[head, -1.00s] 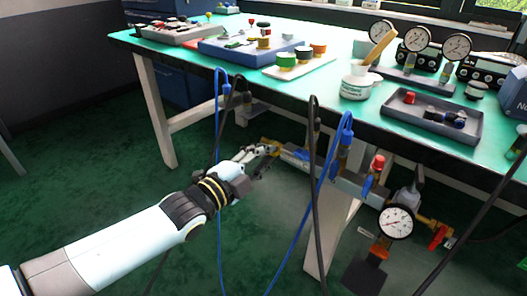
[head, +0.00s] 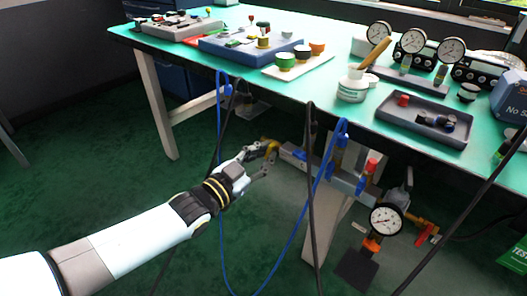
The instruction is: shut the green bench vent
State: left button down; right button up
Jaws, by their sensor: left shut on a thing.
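My left gripper (head: 266,159) is at the left end of the grey manifold bar (head: 293,157) under the bench. Its fingers are closed around a small yellow-brass fitting (head: 271,146) there. I cannot make out a green handle; the fingers may hide it. Blue valves (head: 337,155) and a red knob (head: 371,166) sit farther right along the manifold. My right gripper is not in view.
A gauge (head: 386,219) and a red lever (head: 424,233) hang at the manifold's right end. Blue and black hoses (head: 310,200) hang in front of it. The bench top (head: 330,85) above holds trays, pots and dial gauges. The green floor at left is clear.

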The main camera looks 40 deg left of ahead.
pick_arm(q)
jog(key=shift+n, duration=1.1)
jog(key=shift+n+p, duration=0.4)
jog(key=shift+n, duration=0.1)
jog(key=shift+f+n, duration=0.1)
jog(key=shift+n, duration=0.2)
jog(key=c, duration=1.4)
grip_release()
jog(key=shift+s, duration=0.1)
jog(key=s, duration=1.1)
jog(key=shift+s+a, duration=0.4)
jog(key=shift+a, duration=0.05)
